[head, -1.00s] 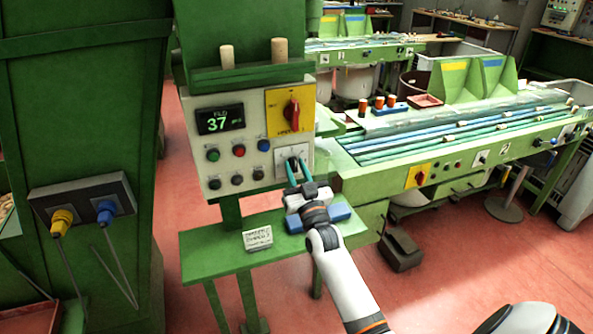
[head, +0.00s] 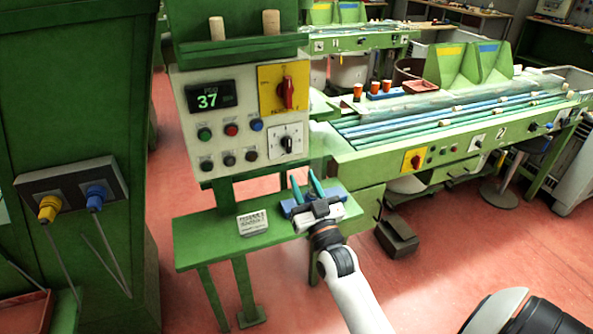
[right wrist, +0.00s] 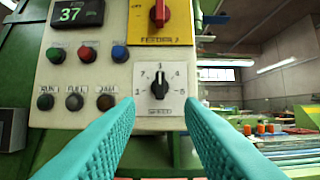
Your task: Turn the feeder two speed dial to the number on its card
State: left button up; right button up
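The feeder two speed dial is a black knob on a white square plate (head: 286,144), low on the right of the grey control panel. In the right wrist view the dial (right wrist: 160,85) stands nearly upright, pointing at the top of its number ring. A small white card (head: 253,222) stands on the green shelf; its print is too small to read. My right gripper (head: 304,181) is open and empty, with teal fingers apart, below the dial and clear of it. My left gripper is not in view.
The panel (head: 243,109) also has a green display (head: 210,96) reading 37, several push buttons and a red rotary switch (head: 286,92) on a yellow plate above the dial. A blue block lies on the shelf (head: 200,245) behind my right gripper. A green conveyor (head: 365,168) stands at right.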

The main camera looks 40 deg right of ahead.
jog(key=v, duration=0.2)
jog(key=shift+s+a+f, duration=0.1)
jog(key=shift+s+f, duration=0.05)
jog(key=shift+s, duration=0.1)
jog(key=a+f+n+g+y, duration=0.1)
jog(key=a+f+g+y, duration=0.15)
jog(key=f, duration=0.95)
jog(key=a+f+n+g+y, duration=0.1)
jog(key=a+f+g, duration=0.15)
jog(key=f, duration=0.95)
jog(key=s+a+f+g+y, duration=0.1)
jog(key=s+a+f+g, duration=0.2)
jog(key=f, duration=0.5)
jog(key=s+a+f+g, duration=0.1)
jog(key=s+f+g, duration=0.2)
jog(key=s+f, duration=0.35)
jog(key=s+f+n+g, duration=0.1)
jog(key=s+f+g, duration=0.2)
jog(key=s+f, duration=0.4)
jog(key=s+a+f+n+g, duration=0.1)
jog(key=s+f+g, duration=0.2)
jog(key=s+f, duration=0.4)
jog(key=s+a+f+n+g, duration=0.1)
jog(key=s+f+g, duration=0.2)
jog(key=s, duration=1.5)
notch_tip(320, 180, down, 5)
jog(key=shift+s+a+r+g, duration=0.15)
jog(key=shift+s+a+g, duration=0.05)
jog(key=shift+s+g, duration=0.2)
